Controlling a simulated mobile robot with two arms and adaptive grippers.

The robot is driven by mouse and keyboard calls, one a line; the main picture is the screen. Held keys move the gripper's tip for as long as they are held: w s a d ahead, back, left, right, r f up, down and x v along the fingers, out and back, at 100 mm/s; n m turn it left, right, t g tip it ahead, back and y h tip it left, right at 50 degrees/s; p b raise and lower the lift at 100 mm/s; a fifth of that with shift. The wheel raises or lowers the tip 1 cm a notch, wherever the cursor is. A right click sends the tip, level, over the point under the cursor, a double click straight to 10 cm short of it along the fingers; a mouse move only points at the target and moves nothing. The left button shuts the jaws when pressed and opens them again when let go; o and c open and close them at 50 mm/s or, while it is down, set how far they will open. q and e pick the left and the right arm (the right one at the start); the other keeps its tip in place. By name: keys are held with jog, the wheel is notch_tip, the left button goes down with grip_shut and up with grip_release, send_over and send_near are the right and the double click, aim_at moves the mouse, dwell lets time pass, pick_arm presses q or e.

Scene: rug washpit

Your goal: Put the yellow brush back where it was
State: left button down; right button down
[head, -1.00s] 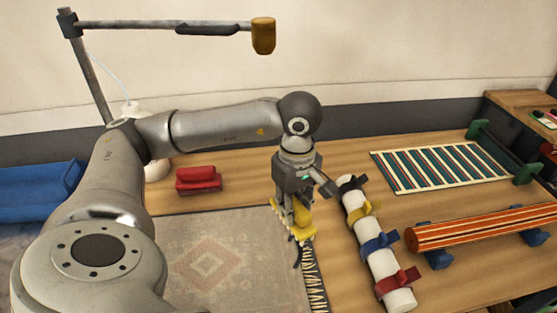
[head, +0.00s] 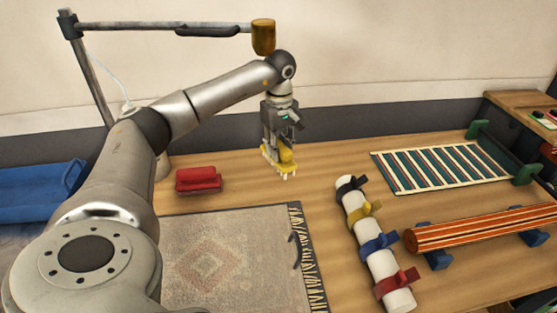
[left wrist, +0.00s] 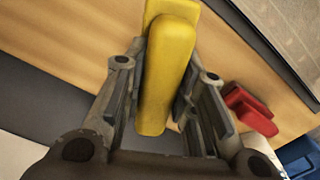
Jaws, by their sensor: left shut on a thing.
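My left gripper (head: 283,140) is shut on the yellow brush (head: 284,162). In the head view it holds the brush upright, bristles down, over the bare wooden floor behind the rug; the exact height is hard to tell. In the left wrist view the brush's yellow handle (left wrist: 166,75) lies between the two fingers. A red brush (head: 198,180) stands on the floor to the left, behind the rug's back edge; it also shows at the right in the left wrist view (left wrist: 250,109). My right gripper is not in view.
A patterned rug (head: 255,285) lies in front. A white roll (head: 380,265) with coloured ties lies right of it. A striped mat (head: 440,167) and an orange striped roll (head: 480,228) lie further right. A blue bin (head: 35,195) is at left. Floor between red brush and white roll is clear.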

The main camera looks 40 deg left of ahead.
pick_arm(q)
jog(key=shift+w+a+f+b, duration=0.1)
jog(key=shift+a+f+b, duration=0.05)
jog(key=shift+f+b, duration=0.5)
jog(key=shift+w+a+f+b, duration=0.1)
jog(key=shift+a+f+b, duration=0.05)
jog(key=shift+f+b, duration=2.3)
jog(key=shift+f, duration=0.4)
jog(key=shift+f, duration=0.2)
jog(key=c, duration=1.2)
grip_release()
jog(key=shift+r, duration=0.15)
notch_tip(320, 180, up, 8)
jog(key=shift+f, duration=0.2)
